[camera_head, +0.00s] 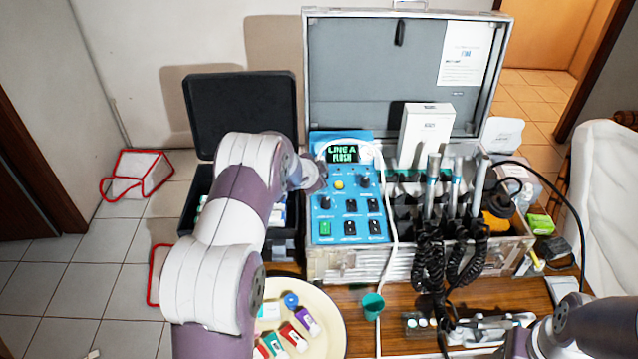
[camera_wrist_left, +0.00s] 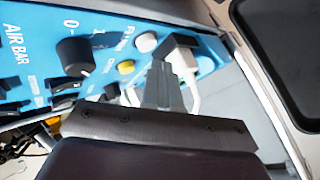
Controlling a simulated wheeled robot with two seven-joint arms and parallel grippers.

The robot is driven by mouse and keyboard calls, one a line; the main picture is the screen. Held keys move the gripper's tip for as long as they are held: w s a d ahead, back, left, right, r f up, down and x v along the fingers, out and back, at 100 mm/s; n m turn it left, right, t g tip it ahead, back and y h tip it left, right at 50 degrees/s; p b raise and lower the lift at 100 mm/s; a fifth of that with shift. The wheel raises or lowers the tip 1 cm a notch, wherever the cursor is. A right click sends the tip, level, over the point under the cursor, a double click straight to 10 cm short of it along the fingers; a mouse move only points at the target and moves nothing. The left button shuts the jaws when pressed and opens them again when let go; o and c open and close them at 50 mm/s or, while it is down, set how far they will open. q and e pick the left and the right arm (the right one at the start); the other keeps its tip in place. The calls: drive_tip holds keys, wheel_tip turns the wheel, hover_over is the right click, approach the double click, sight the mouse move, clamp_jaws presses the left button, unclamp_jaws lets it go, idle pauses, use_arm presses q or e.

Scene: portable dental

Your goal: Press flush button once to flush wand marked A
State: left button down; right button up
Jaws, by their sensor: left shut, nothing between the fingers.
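The blue control panel (camera_head: 333,232) stands in the open case; its lit display (camera_head: 342,154) reads "LINE A FLUSH". A yellow button (camera_head: 339,185) and a dark knob (camera_head: 363,181) sit below the display. In the left wrist view the yellow button (camera_wrist_left: 126,67) and a white button (camera_wrist_left: 146,42) show beside small lettering, which I cannot read for certain. My left gripper (camera_wrist_left: 166,75) is shut and empty, close over the panel by these buttons; I cannot tell whether it touches. In the head view my left arm hides the panel's left edge.
Several wands (camera_head: 432,190) with coiled dark hoses stand right of the panel. A white cable (camera_head: 391,225) runs down the panel's right side. A round tray (camera_head: 333,325) with coloured items and a green cup (camera_head: 372,303) are in front.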

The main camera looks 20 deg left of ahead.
use_arm(q)
wheel_tip(320, 180, up, 5)
drive_tip(key=p, duration=0.4)
drive_tip(key=shift+s, duration=0.15)
idle(0.4)
drive_tip(key=shift+n+g+y, duration=0.3)
drive_tip(key=shift+n+g, duration=0.4)
drive_tip(key=shift+n, duration=0.1)
drive_tip(key=s+f, duration=0.1)
drive_tip(key=s+a+f, duration=0.1)
drive_tip(key=s+f, duration=0.1)
drive_tip(key=s+d+r+n+g, duration=0.2)
drive_tip(key=s+d+r, duration=0.1)
drive_tip(key=s, duration=0.7)
drive_tip(key=s+d+r+n+g, duration=0.2)
drive_tip(key=s+d, duration=0.4)
drive_tip(key=s, duration=0.5)
drive_tip(key=s+d+r+n+g+h, duration=0.1)
drive_tip(key=s+d+r+n+g, duration=0.1)
drive_tip(key=s, duration=0.9)
drive_tip(key=d+r+n, duration=0.1)
drive_tip(key=d+r, duration=0.1)
drive_tip(key=d, duration=0.1)
drive_tip(key=shift+d+g, duration=0.15)
drive_tip(key=shift+g, duration=0.25)
